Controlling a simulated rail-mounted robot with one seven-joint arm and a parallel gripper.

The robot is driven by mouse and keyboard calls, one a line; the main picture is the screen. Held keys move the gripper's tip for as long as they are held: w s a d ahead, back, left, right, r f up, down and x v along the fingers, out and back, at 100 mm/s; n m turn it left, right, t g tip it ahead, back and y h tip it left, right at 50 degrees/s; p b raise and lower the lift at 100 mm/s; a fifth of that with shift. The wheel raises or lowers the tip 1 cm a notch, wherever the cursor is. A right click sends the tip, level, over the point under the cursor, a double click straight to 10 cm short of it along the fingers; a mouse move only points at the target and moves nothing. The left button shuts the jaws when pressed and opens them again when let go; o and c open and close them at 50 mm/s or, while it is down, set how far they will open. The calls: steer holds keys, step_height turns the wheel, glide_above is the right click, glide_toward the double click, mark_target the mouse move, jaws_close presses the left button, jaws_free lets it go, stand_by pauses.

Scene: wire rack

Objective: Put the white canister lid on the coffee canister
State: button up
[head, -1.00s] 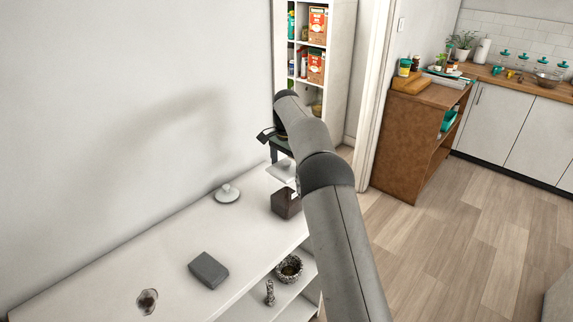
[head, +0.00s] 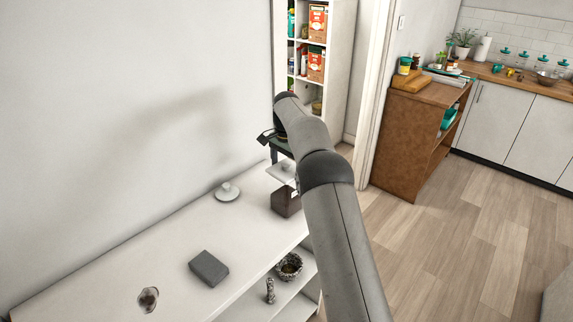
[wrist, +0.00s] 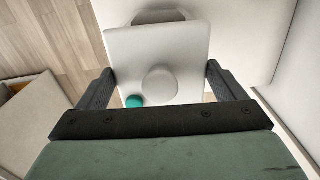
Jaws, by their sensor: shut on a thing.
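The white canister lid (head: 281,173) is a square plate with a round knob; it also shows in the wrist view (wrist: 138,52). My gripper (wrist: 159,70) is shut on it, with one finger on each side. In the head view the lid appears just above the dark brown coffee canister (head: 286,203), which stands near the far right end of the white shelf top. My arm hides part of the lid's and canister's right side. I cannot tell whether lid and canister touch.
A round white lid with a knob (head: 228,193) lies left of the canister on the shelf top (head: 150,262). A dark grey block (head: 209,268) and a small glassy item (head: 148,299) lie nearer. A tall white shelf unit (head: 340,70) stands behind my arm.

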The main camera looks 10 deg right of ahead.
steer(key=shift+f+p, duration=0.35)
steer(key=shift+f, duration=0.1)
stand_by(1.4)
steer(key=o, duration=1.2)
steer(key=shift+o, duration=0.2)
steer(key=shift+r+p, duration=0.45)
steer(key=shift+r, duration=3.05)
